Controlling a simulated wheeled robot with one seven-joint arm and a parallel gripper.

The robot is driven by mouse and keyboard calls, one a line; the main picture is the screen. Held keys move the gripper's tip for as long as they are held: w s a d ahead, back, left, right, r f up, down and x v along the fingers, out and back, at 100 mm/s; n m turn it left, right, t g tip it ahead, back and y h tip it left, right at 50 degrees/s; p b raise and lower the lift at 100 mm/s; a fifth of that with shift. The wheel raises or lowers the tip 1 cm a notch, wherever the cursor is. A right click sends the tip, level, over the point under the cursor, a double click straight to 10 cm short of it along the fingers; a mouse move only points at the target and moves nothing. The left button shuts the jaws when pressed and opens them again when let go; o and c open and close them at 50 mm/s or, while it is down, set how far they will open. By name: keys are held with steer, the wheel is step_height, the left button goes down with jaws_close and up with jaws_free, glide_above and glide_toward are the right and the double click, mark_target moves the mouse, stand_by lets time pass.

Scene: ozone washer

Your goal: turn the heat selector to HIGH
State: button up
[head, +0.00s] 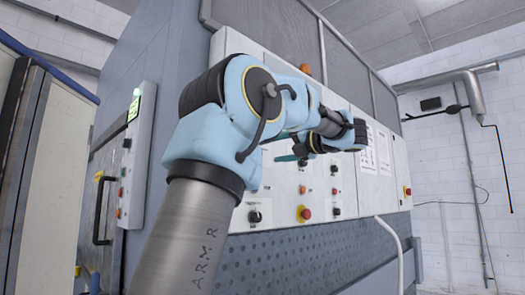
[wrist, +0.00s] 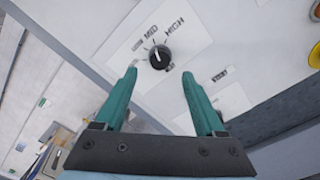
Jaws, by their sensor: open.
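The heat selector (wrist: 160,57) is a round black knob on a white panel in the wrist view. MID and HIGH are printed above it, HIGH to the right, and a smaller label at its left is hard to read. I cannot tell exactly which label its pointer faces. My gripper (wrist: 159,73) is open, its two teal fingers apart, with the knob showing between and just beyond the fingertips. I see no contact. In the head view my gripper (head: 287,158) is partly hidden by my arm in front of the panel, and I cannot pick out the selector there.
The white control panel (head: 283,205) carries other black knobs (head: 254,217) and a red emergency button (head: 304,213). A perforated grey-blue panel (head: 290,260) runs below it. A side box (head: 136,150) with a green display stands at the left. A pale hose hangs at the right.

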steer(key=p+x, duration=0.1)
steer(key=x, duration=0.5)
steer(key=shift+f, duration=0.1)
steer(key=shift+c, duration=0.3)
jaws_close()
